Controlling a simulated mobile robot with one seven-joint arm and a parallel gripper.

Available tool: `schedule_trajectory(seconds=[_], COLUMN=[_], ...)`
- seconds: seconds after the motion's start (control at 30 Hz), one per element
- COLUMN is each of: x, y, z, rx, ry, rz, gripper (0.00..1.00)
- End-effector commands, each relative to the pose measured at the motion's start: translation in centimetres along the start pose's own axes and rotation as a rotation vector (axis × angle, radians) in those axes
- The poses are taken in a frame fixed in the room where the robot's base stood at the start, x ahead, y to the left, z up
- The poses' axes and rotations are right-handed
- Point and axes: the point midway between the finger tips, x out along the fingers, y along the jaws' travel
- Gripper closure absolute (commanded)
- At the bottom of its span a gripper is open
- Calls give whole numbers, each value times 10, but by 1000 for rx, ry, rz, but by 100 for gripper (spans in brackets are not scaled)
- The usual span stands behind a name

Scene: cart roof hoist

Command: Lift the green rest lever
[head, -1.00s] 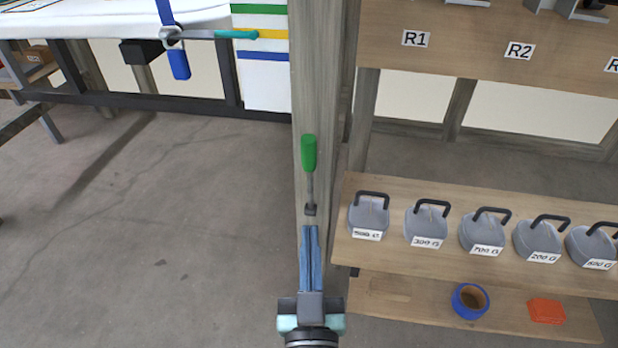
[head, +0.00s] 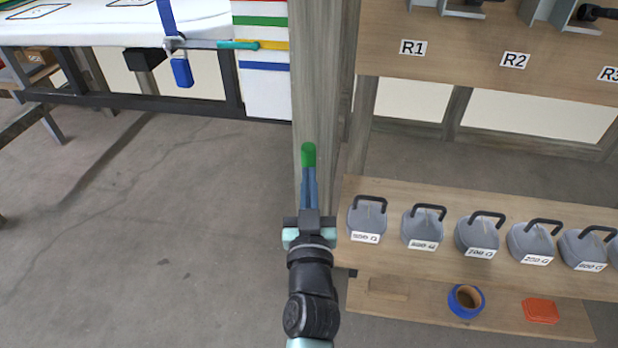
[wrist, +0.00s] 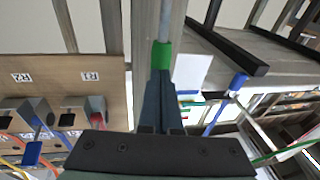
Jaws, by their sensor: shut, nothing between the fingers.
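The green rest lever (head: 308,155) is on the grey wooden post (head: 322,60) in the head view. Only its green grip shows there; its metal stem is hidden behind my gripper. My gripper (head: 309,172) is shut and empty, its blue fingers reaching up to the lower end of the green grip. In the wrist view the green grip (wrist: 162,56) shows just past the fingertips of my gripper (wrist: 160,74), with a grey rod beyond it. I cannot tell whether the fingers touch the lever.
A shelf (head: 400,255) with several grey labelled weights stands right of the post. A blue ring (head: 466,300) and an orange block (head: 541,310) lie on the lower board. The floor at left is clear.

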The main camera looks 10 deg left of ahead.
Motion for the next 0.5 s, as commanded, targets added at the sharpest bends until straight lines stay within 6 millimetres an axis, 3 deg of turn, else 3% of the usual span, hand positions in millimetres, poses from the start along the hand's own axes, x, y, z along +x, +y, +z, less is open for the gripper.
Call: schedule_trajectory(seconds=[0.5], x=[9], y=[2], z=[-8], rx=[8], ry=[-44], rz=[-1], gripper=[100])
